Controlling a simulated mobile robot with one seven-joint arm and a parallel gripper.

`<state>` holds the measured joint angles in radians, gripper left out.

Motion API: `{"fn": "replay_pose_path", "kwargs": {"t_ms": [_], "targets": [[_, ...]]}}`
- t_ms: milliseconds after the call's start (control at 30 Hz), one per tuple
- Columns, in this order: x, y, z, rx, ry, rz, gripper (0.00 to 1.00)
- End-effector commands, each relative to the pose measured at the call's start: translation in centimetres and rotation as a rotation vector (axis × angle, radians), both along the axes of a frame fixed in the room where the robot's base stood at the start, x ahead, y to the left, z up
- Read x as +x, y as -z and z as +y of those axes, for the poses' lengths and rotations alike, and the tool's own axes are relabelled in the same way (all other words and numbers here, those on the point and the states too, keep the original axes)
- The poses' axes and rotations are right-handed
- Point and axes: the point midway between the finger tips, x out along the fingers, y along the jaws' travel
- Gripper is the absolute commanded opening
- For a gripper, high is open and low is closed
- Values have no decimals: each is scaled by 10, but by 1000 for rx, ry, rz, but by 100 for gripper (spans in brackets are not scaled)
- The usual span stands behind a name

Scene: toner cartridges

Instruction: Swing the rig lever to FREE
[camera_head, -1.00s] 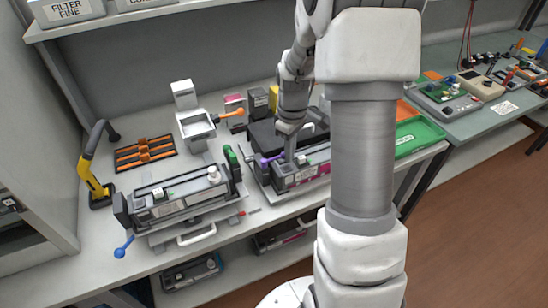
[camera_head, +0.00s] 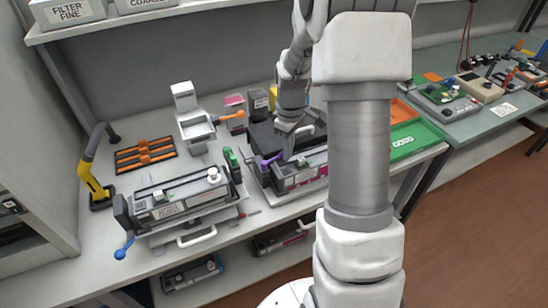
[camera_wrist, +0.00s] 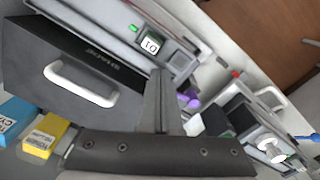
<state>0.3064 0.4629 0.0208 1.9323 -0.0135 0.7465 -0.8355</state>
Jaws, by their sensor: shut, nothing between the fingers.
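A purple lever (camera_head: 270,161) sits at the left end of the right-hand rig (camera_head: 298,176) on the bench. It also shows in the wrist view (camera_wrist: 191,99), just right of the fingers. My gripper (camera_head: 287,154) is above this rig, close to the purple lever, with its fingers pointing down. In the wrist view my gripper (camera_wrist: 160,100) is shut with nothing held. I cannot tell whether it touches the lever. No FREE mark is readable. The left-hand rig (camera_head: 180,202) has a blue-knobbed lever (camera_head: 121,252) and a green handle (camera_head: 232,160).
A black box with a white handle (camera_wrist: 80,84) stands beside my gripper. A stand with an orange-tipped lever (camera_head: 233,115) is behind the left rig. An orange and black rack (camera_head: 145,154), a yellow arm-like tool (camera_head: 94,180) and a green GOOD tray (camera_head: 408,145) stand farther out.

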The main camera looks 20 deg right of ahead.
Motion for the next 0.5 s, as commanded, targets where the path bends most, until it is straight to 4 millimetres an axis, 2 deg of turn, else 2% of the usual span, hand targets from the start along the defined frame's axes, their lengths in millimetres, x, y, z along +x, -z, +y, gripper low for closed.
{"fn": "replay_pose_path", "kwargs": {"t_ms": [500], "targets": [[6,0,0,0,0,0,0]]}}
